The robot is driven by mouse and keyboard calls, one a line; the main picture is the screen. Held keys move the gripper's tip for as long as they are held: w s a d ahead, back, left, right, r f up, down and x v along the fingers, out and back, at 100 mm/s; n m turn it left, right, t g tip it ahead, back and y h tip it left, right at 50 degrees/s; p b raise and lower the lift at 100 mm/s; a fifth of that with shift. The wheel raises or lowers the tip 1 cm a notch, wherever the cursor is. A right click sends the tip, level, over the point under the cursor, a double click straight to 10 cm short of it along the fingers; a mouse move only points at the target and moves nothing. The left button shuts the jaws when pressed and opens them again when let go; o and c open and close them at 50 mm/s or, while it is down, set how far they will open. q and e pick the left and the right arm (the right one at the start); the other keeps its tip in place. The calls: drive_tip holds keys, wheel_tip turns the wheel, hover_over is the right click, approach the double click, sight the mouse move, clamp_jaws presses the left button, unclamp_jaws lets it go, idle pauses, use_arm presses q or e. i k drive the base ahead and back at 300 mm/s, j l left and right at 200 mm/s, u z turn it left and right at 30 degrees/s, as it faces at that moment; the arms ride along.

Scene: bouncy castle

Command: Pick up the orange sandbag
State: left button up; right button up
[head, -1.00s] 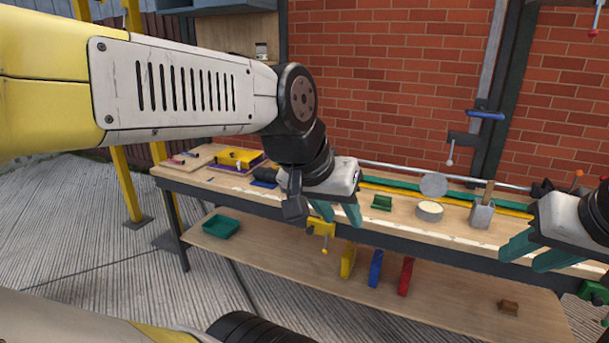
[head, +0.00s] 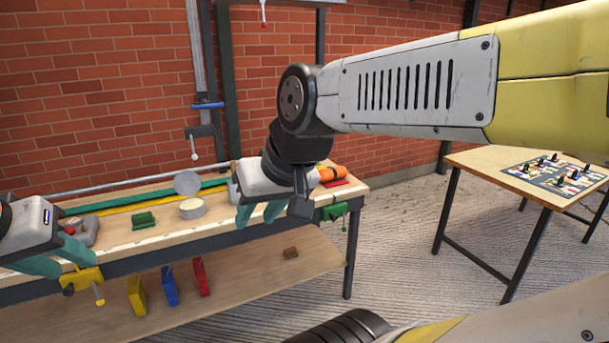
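The orange sandbag (head: 332,174) appears as a rounded orange roll at the right end of the workbench (head: 130,259), above a red patch on its top. Its left part is hidden behind my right arm's wrist. My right gripper (head: 261,213) is open and empty, with its teal fingers apart, in front of the bench edge and left of the sandbag in the picture. My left gripper (head: 52,263) is at the far left edge by the bench front. Its teal fingers look apart, with nothing between them.
A green clamp (head: 335,211) and a yellow clamp (head: 84,280) sit on the bench's front edge. A round tin (head: 192,208) and a green block (head: 143,220) are on top. A table (head: 490,170) with a game board stands right; floor between is clear.

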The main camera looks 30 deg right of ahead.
sight(329, 173)
drive_tip(key=i+l+z, duration=0.1)
drive_tip(key=i+l, duration=0.35)
drive_tip(key=l, duration=0.3)
drive_tip(key=i+l+z, duration=0.1)
drive_tip(key=i+l, duration=0.35)
drive_tip(key=l, duration=0.25)
drive_tip(key=i+l+z, duration=0.1)
drive_tip(key=i+l, duration=0.4)
drive_tip(key=l, duration=0.15)
drive_tip(key=i+l+z, duration=0.1)
drive_tip(key=i+l, duration=0.4)
drive_tip(key=l, duration=0.1)
